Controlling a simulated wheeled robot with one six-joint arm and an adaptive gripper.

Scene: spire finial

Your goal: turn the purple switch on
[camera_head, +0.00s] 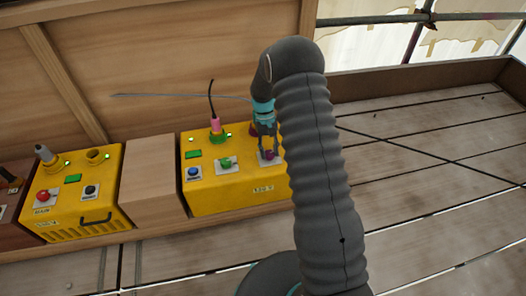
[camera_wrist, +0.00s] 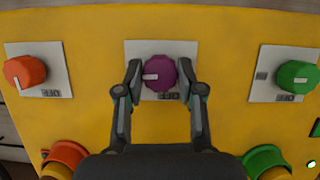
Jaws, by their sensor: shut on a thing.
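The purple switch (camera_wrist: 161,76) is a round knob on a pale plate on the yellow panel. Its white pointer mark points left in the wrist view. In the head view the purple switch (camera_head: 268,156) is at the right part of the yellow box (camera_head: 232,191), partly covered by my fingers. My gripper (camera_wrist: 160,70) is shut on the knob, one finger on each side. In the head view my gripper (camera_head: 267,149) points down at the box.
In the wrist view an orange knob (camera_wrist: 25,72) is left and a green knob (camera_wrist: 297,76) right. In the head view a blue knob (camera_head: 193,173) and a pink plug (camera_head: 215,126) with a black cable share the box. A wooden block (camera_head: 151,179) separates it from another yellow box (camera_head: 75,190).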

